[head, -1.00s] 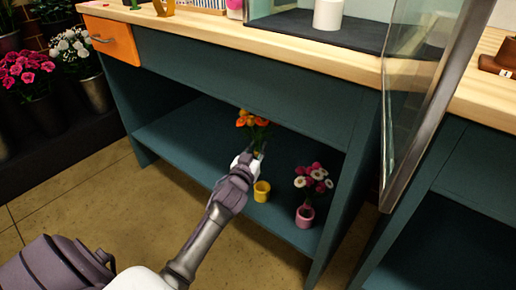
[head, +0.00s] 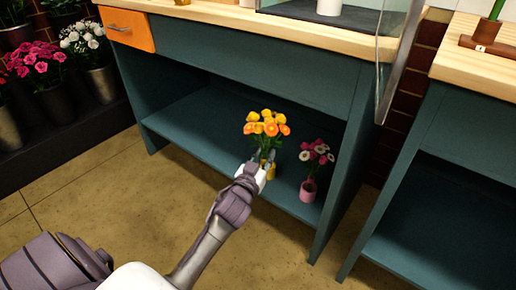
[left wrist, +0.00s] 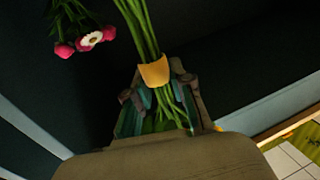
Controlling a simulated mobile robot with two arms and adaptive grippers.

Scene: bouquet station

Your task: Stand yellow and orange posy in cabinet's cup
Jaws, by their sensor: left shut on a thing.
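The yellow and orange posy (head: 267,124) is upright in front of the open shelf under the counter. My left gripper (head: 263,168) is shut on its stems. In the left wrist view the green stems (left wrist: 140,25) pass through a yellow band (left wrist: 154,73), with the fingers on both sides and the stem ends showing below. A yellow pot (head: 271,172) is mostly hidden behind the gripper. The white cup (head: 329,7) stands in the glass-sided cabinet on the counter, its top cut off by the picture's edge. My right gripper is not in view.
A pink pot with a pink and white posy (head: 316,152) stands on the shelf (head: 200,140), right of my gripper. The counter (head: 240,24) overhangs the shelf. The cabinet's glass panel (head: 396,55) stands at right. Floor in front is clear.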

